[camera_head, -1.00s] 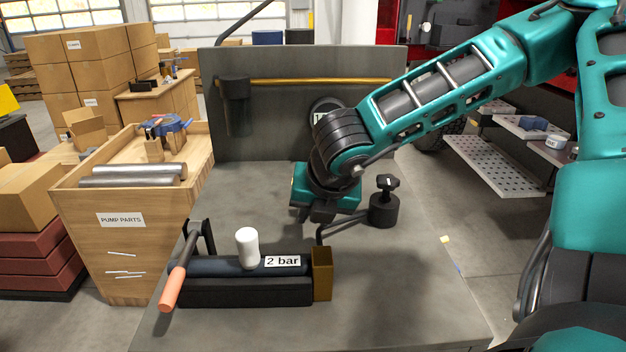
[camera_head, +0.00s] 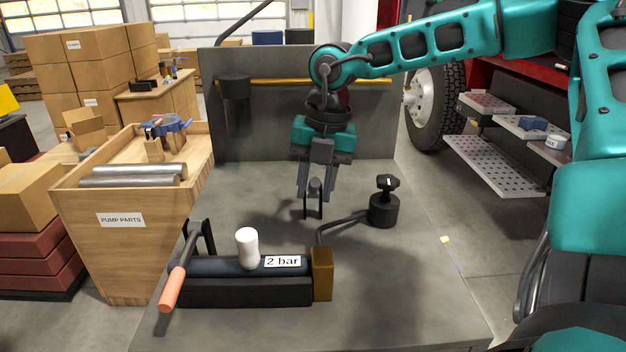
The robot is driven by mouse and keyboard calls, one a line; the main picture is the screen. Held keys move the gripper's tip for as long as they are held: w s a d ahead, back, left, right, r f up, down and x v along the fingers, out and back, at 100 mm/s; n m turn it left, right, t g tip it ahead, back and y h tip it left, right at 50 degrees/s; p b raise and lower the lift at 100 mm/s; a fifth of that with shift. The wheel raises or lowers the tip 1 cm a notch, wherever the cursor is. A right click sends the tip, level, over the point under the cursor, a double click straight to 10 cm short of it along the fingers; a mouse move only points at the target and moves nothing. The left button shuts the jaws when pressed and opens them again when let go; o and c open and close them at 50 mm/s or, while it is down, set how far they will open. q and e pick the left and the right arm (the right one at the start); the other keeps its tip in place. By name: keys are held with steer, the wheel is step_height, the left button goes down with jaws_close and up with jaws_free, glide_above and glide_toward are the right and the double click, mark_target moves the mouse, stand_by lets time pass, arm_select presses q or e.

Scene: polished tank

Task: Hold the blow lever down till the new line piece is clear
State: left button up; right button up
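A lever with an orange grip (camera_head: 171,288) slants down at the left end of a dark cylinder body (camera_head: 213,265) on the bench. A white knob (camera_head: 247,246) stands on the cylinder beside a "2 bar" label (camera_head: 282,262). A brass block (camera_head: 322,272) closes its right end. A thin dark line piece (camera_head: 345,223) runs from near the block to a black round fitting with a knob (camera_head: 384,208). My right gripper (camera_head: 313,213) points down behind the block, fingers apart, touching neither lever nor fitting; what lies between the fingers is unclear. My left gripper is out of view.
The grey bench (camera_head: 400,300) is clear in front and to the right. A grey upright panel (camera_head: 270,125) with a yellow bar (camera_head: 285,82) and a dark cup (camera_head: 234,88) stands behind. A wooden pump parts bin (camera_head: 120,245) stands at the left.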

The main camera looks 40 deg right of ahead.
steer(key=o, duration=0.3)
steer(key=shift+d, duration=0.1)
steer(key=shift+s+d+r+p, duration=0.1)
steer(key=shift+r+p, duration=0.55)
steer(key=shift+r, duration=0.5)
steer(key=shift+s+d+r+p, duration=0.1)
steer(key=shift+r+p, duration=0.5)
steer(key=shift+r, duration=0.5)
steer(key=shift+s+r, duration=0.2)
steer(key=shift+r, duration=1)
steer(key=shift+d, duration=0.1)
